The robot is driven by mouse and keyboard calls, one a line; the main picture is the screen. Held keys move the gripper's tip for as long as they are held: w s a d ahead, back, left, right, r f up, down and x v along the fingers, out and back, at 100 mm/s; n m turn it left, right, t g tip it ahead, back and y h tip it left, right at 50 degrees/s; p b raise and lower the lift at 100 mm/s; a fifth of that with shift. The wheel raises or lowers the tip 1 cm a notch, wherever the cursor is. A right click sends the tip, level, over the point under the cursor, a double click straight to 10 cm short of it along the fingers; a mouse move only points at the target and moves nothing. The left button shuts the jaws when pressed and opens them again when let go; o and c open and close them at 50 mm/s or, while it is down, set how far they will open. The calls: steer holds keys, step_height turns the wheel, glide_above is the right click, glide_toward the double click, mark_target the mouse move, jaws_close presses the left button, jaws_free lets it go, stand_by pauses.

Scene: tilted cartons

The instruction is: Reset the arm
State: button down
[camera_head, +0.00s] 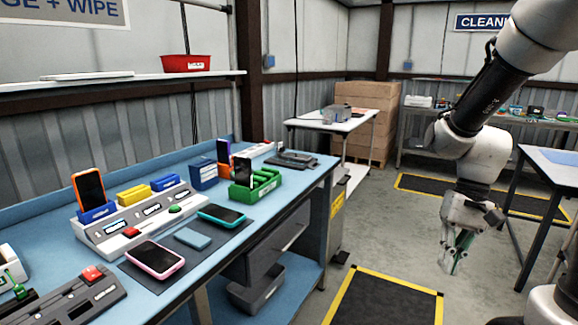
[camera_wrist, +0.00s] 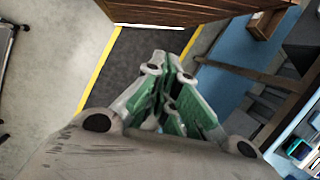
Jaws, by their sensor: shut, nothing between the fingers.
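My arm hangs from the upper right of the head view, bent at the elbow. My gripper (camera_head: 455,253) points down over the open floor, to the right of the blue workbench and clear of it. Its green-padded fingers are together and hold nothing. In the wrist view my gripper (camera_wrist: 173,75) shows the same shut fingers, with floor and a dark mat beyond them.
The blue workbench (camera_head: 215,262) at left carries several phones, a grey button panel (camera_head: 137,222) and a green holder (camera_head: 262,186). A yellow-edged dark mat (camera_head: 385,302) lies on the floor. A second table (camera_head: 552,160) stands at right. Cartons (camera_head: 368,95) are stacked behind.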

steer(key=s+d+r+n+t+h, duration=0.1)
steer(key=s+r+t, duration=0.2)
steer(key=r, duration=0.3)
steer(key=s+d+r+n+t+h, duration=0.1)
steer(key=s+d+r+t, duration=0.1)
steer(key=s+r+t, duration=0.2)
step_height(320, 180, up, 3)
steer(key=shift+r+n, duration=0.2)
steer(key=shift+n, duration=0.1)
steer(key=shift+s, duration=0.1)
